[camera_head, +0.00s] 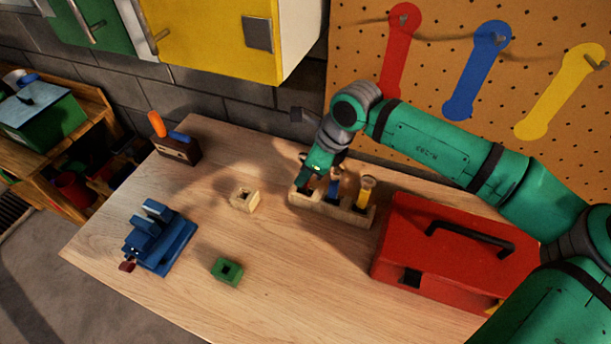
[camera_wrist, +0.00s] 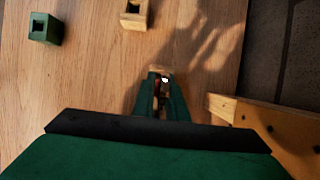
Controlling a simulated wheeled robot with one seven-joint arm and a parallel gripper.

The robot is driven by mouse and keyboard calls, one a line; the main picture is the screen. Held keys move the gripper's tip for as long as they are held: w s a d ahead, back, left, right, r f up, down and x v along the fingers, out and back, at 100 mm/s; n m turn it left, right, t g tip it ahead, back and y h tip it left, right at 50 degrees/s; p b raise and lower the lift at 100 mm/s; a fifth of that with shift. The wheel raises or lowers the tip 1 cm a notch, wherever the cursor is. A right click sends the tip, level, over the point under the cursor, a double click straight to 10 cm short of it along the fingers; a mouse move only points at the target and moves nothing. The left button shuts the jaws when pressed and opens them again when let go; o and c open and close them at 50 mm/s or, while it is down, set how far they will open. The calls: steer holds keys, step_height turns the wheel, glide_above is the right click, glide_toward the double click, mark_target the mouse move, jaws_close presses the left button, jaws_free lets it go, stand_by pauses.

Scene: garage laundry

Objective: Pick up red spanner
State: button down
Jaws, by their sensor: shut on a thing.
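A wooden holder (camera_head: 343,211) stands near the back of the workbench in the head view. A blue spanner (camera_head: 334,187) and a yellow spanner (camera_head: 365,189) stand upright in its middle and right slots. My gripper (camera_head: 309,180) points down at the left slot. It is shut on the red spanner (camera_head: 302,185), of which only a small dark reddish part shows. In the wrist view my gripper (camera_wrist: 163,98) is closed around a thin, dark reddish piece with a bright end. I cannot tell whether the spanner is still seated in its slot.
A red toolbox (camera_head: 440,255) stands close right of the holder. A small wooden block (camera_head: 245,200), a green block (camera_head: 226,271) and a blue vise (camera_head: 158,240) are to the left. Behind is a pegboard (camera_head: 450,60) with painted tool shapes. The bench's front middle is clear.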

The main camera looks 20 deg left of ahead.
step_height(320, 180, up, 6)
steer(key=shift+s+f, duration=0.1)
steer(key=s, duration=1.9)
steer(key=shift+s+a, duration=0.2)
steer(key=shift+a, duration=0.15)
steer(key=shift+f, duration=0.1)
